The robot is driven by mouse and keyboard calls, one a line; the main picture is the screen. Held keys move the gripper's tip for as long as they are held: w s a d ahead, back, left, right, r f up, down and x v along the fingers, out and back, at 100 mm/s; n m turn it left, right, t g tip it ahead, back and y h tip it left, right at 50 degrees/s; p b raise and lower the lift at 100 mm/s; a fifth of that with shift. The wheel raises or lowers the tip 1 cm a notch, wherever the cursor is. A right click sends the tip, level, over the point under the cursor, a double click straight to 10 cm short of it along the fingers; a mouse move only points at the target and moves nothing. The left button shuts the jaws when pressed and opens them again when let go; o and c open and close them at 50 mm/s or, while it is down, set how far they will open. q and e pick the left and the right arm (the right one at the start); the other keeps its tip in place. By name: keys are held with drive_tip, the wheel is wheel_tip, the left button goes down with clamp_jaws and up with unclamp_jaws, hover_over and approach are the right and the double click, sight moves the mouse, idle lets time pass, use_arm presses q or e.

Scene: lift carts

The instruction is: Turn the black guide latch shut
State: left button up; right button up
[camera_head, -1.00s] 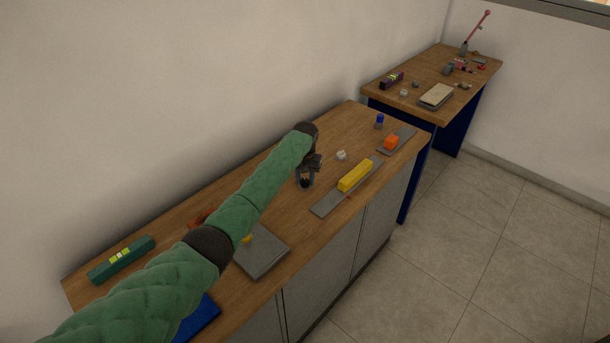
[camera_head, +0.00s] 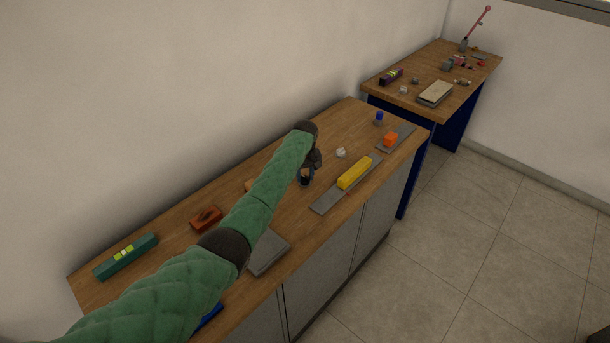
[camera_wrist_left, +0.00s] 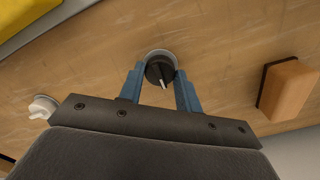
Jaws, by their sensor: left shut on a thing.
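The black guide latch (camera_wrist_left: 158,70) is a round black knob with a pale pointer mark, on a light round base on the wooden bench top. In the left wrist view the pointer slants down and slightly right. My left gripper (camera_wrist_left: 160,80) has its blue fingers on either side of the latch and is shut on it. In the head view the left gripper (camera_head: 306,177) is low over the bench, and the latch is mostly hidden by it. My right gripper is not in view.
A yellow block (camera_head: 354,173) lies on a grey rail (camera_head: 326,204) right of the gripper, with a white knob (camera_head: 341,153) close by. An orange block (camera_head: 390,140), a blue-topped piece (camera_head: 379,118), a brown block (camera_head: 206,219) and a green level (camera_head: 125,257) are on the bench.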

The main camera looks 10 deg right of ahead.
sight(305, 177)
use_arm(q)
drive_tip(key=shift+w+r, duration=0.1)
drive_tip(key=shift+r, duration=0.1)
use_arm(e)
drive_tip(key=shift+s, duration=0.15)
use_arm(q)
drive_tip(key=o, duration=0.9)
drive_tip(key=shift+o, duration=0.5)
drive_tip(key=shift+f, duration=0.1)
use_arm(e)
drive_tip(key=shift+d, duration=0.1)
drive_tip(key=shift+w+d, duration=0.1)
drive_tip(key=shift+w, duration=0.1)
use_arm(q)
drive_tip(key=shift+r, duration=0.2)
wheel_tip(305, 177, up, 6)
drive_tip(key=b, duration=0.3)
drive_tip(key=shift+r, duration=0.7)
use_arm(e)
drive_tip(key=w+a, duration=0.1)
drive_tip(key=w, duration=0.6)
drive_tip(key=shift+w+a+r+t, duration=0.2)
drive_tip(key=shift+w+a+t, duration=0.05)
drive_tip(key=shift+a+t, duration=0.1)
